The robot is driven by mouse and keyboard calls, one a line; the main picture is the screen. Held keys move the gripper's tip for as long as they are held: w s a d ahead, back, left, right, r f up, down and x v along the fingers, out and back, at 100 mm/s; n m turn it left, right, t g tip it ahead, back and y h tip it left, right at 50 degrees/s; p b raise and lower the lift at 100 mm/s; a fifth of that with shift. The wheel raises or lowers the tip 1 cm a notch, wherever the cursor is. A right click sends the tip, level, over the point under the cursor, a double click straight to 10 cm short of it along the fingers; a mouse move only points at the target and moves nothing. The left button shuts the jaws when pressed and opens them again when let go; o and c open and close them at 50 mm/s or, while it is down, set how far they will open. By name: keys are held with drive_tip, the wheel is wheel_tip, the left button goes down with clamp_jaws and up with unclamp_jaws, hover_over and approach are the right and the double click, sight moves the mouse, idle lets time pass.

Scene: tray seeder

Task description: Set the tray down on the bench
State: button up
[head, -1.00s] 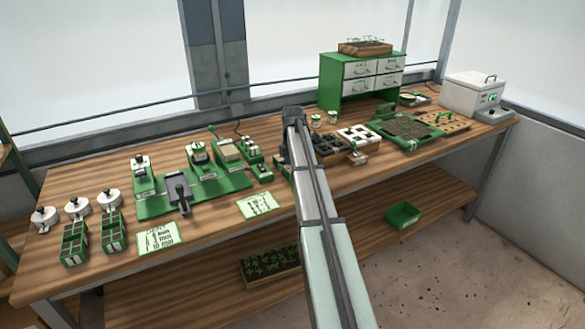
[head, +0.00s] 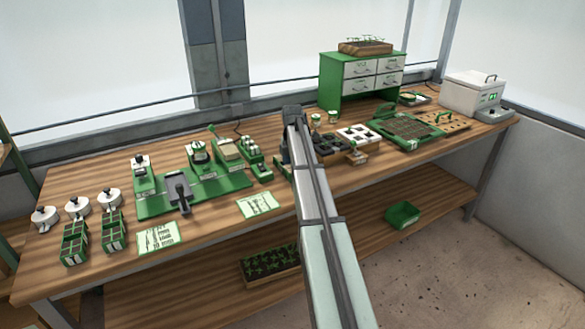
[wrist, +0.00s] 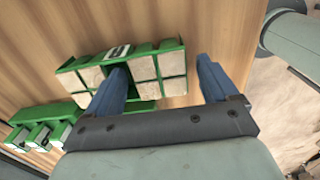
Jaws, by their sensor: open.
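The tray (wrist: 92,76) is green, with two rows of cells filled with pale beige material. In the wrist view it lies above a wood surface, and I cannot tell from this view alone whether it touches it. My gripper (wrist: 162,62) is open. Its left blue finger reaches over the tray's middle, and its right finger is just beyond the tray's right end. In the head view a small green part of the tray (head: 283,168) shows left of my arm at the bench (head: 215,222); the rest is hidden, as are my fingertips.
A green base (head: 210,196) with several devices stands left of my arm. Black cell trays (head: 327,148) and a white one (head: 358,134) are close on the right. A white card (head: 258,205) lies near the front edge. A green cabinet (head: 329,92) stands behind.

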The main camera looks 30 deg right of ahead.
wheel_tip(320, 180, up, 12)
idle(0.5)
drive_tip(key=shift+f, duration=0.1)
